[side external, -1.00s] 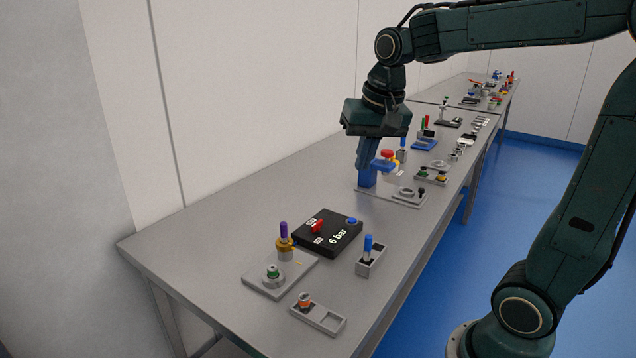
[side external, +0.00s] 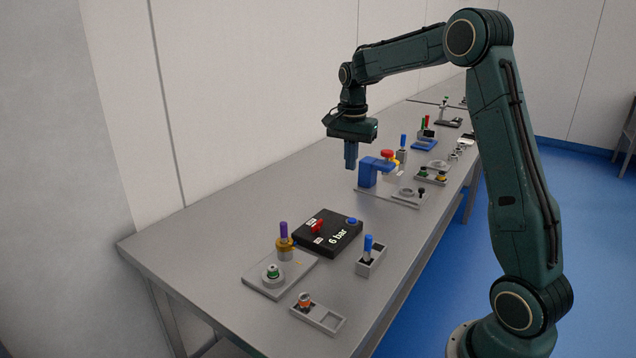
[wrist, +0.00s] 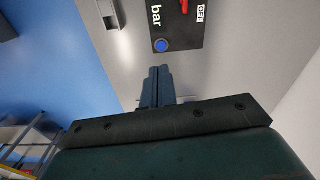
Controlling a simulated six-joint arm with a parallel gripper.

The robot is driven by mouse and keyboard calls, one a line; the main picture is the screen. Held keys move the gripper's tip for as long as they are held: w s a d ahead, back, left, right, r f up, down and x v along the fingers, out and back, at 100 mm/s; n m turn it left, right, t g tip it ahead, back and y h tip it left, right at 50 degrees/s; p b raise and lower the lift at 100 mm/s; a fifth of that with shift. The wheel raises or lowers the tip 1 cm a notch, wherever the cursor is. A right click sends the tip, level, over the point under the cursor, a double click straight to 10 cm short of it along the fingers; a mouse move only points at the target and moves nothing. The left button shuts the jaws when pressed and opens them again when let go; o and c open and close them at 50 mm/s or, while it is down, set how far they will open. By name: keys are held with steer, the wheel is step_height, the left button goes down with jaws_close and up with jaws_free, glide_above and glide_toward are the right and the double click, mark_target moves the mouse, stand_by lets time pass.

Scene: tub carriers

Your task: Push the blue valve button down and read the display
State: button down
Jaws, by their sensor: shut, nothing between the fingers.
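The black valve box (side external: 328,233) lies on the grey table, with a blue button (side external: 352,221) at its right corner and a red switch (side external: 317,226). Its face reads "6 bar". In the wrist view the blue button (wrist: 162,44) sits at the box's near end, beyond my fingertips. The button looks raised. My gripper (side external: 351,166) is shut and empty, pointing down in the air above the table, behind the box and apart from it. Its closed fingers also show in the wrist view (wrist: 158,72).
A blue stand with a red knob (side external: 387,154) is just right of my gripper. A grey holder with a blue peg (side external: 369,262) stands right of the box. A grey plate (side external: 285,279) with a purple-topped post is in front. Bare table lies left of the box.

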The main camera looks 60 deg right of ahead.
mark_target(352, 220)
steer(key=shift+w+d+f+m+g, duration=0.15)
steer(key=shift+w+d+f+m, duration=0.15)
steer(key=shift+d+f, duration=0.35)
steer(key=shift+w+d+f+m+g, duration=0.15)
steer(key=shift+d+f+m, duration=0.25)
steer(key=shift+d+f, duration=0.25)
steer(key=f, duration=1.3)
steer(key=shift+s+d+f, duration=0.2)
steer(key=shift+f, duration=0.2)
steer(key=shift+s+a+f, duration=0.1)
steer(key=shift+s+f, duration=0.05)
steer(key=shift+f, duration=0.9)
steer(key=shift+r, duration=0.1)
step_height(352, 220, up, 15)
steer(key=shift+w, duration=0.35)
